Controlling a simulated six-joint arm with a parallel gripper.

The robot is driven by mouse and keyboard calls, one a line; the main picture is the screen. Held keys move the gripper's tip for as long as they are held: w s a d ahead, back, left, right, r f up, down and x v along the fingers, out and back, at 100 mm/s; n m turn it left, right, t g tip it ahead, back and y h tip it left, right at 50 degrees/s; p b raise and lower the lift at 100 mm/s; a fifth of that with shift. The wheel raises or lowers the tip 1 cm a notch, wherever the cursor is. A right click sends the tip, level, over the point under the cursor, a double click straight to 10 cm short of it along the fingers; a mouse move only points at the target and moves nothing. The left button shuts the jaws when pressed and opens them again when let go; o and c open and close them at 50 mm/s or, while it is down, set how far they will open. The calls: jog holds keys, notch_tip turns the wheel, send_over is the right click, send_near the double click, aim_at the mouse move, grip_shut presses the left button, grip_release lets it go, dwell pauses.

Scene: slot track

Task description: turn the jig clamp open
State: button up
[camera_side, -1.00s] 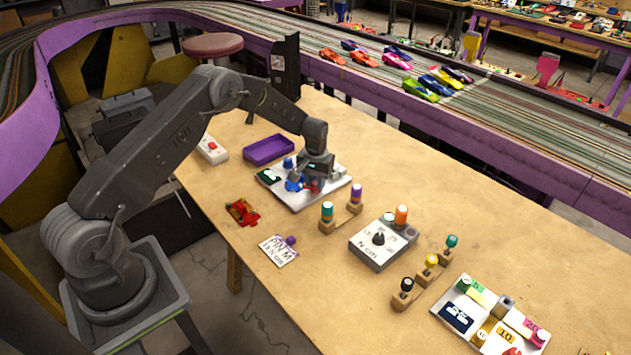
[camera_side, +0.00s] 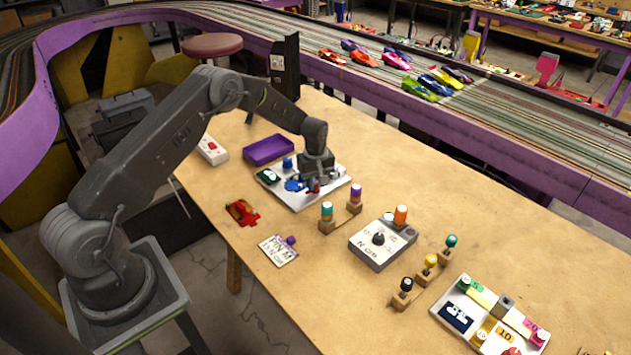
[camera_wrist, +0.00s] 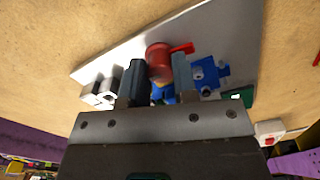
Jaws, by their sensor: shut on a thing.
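The jig plate (camera_side: 330,188) is a pale flat board on the table, in the middle of the side view; its grey face (camera_wrist: 215,30) also shows in the wrist view. The jig clamp is a red round knob (camera_wrist: 158,58) with a short red lever pointing right. My gripper (camera_wrist: 155,88) is shut on this red clamp, one finger on each side. In the side view my gripper (camera_side: 316,182) points down over the plate, with a little red showing at its tips. A blue part (camera_wrist: 207,75) lies beside the clamp on the jig. The clamp's base is hidden by the fingers.
A purple tray (camera_side: 268,150) and a white box with a red button (camera_side: 212,150) stand behind and left. A red car body (camera_side: 242,212) lies in front.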

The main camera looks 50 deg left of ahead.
aim_at(316, 183)
jog(key=shift+n, duration=0.4)
jog(key=o, duration=0.9)
jog(key=shift+r, duration=0.1)
notch_tip(316, 183, up, 14)
jog(key=shift+f, duration=0.15)
